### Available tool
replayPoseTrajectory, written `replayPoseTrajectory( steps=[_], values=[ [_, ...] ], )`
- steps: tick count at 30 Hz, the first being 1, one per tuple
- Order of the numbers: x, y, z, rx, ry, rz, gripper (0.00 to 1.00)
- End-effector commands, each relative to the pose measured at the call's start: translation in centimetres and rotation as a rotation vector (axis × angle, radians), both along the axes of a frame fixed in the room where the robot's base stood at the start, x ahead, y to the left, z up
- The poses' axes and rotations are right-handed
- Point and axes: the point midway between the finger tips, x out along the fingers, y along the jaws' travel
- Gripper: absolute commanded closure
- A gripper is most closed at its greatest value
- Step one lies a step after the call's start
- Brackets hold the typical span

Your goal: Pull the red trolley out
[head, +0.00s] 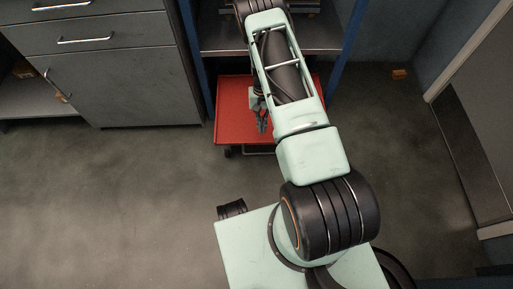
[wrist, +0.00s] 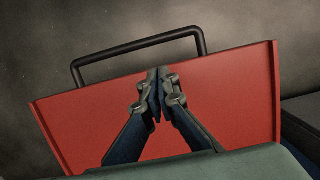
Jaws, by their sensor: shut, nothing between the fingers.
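The red trolley (head: 232,112) stands low on the floor, partly beneath a shelf between blue posts. My arm covers part of it in the head view. In the wrist view its red top (wrist: 225,100) fills the middle, with a black bar handle (wrist: 140,44) along the far edge. My gripper (wrist: 157,72) is shut and empty, with its fingertips together. The fingertips appear over the red top, short of the handle in the picture. In the head view my gripper (head: 263,126) hangs over the trolley's front part. I cannot tell its height above the surface.
A grey cabinet (head: 120,75) with drawers stands left of the trolley. A blue post (head: 345,60) borders the shelf on the right. A small orange block (head: 399,74) lies by the back wall. The floor (head: 120,190) in front and to the left is clear.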

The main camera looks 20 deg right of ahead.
Motion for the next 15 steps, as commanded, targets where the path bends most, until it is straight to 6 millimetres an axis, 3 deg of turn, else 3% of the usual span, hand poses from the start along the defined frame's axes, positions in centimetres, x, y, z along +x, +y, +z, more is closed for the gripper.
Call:
replayPoseTrajectory(
  steps=[8,15],
  values=[
    [-1.1,0.2,-3.4,0.003,0.010,-0.004,1.00],
    [-2.1,0.5,-7.7,0.003,0.009,-0.003,1.00]
  ],
)
